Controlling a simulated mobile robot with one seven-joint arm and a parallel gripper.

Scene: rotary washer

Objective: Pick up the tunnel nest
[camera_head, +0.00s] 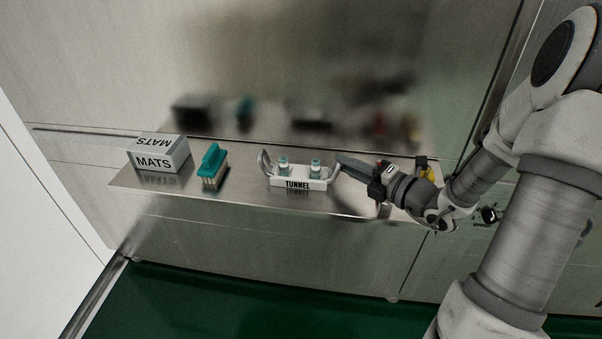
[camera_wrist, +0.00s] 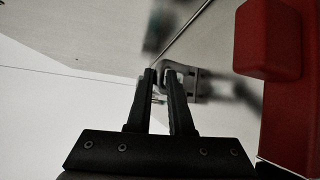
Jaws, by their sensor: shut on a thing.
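The tunnel nest (camera_head: 298,183) is a small white tray labelled TUNNEL, with two teal-capped vials in it and a grey curved handle at each end. It sits level on or just over the metal shelf (camera_head: 240,199); I cannot tell which. My gripper (camera_head: 343,162) reaches in from the right, its fingers at the nest's right handle. In the wrist view my gripper (camera_wrist: 160,75) has its two fingers close together, with a grey handle part (camera_wrist: 184,78) at the tips. The gripper is shut on this handle. The rest of the nest is mostly hidden there.
A teal brush (camera_head: 211,167) and a white MATS box (camera_head: 160,154) stand left of the nest. A yellow and black item (camera_head: 424,168) is behind my wrist. A red block (camera_wrist: 275,45) fills the wrist view's right side. A metal wall rises behind the shelf.

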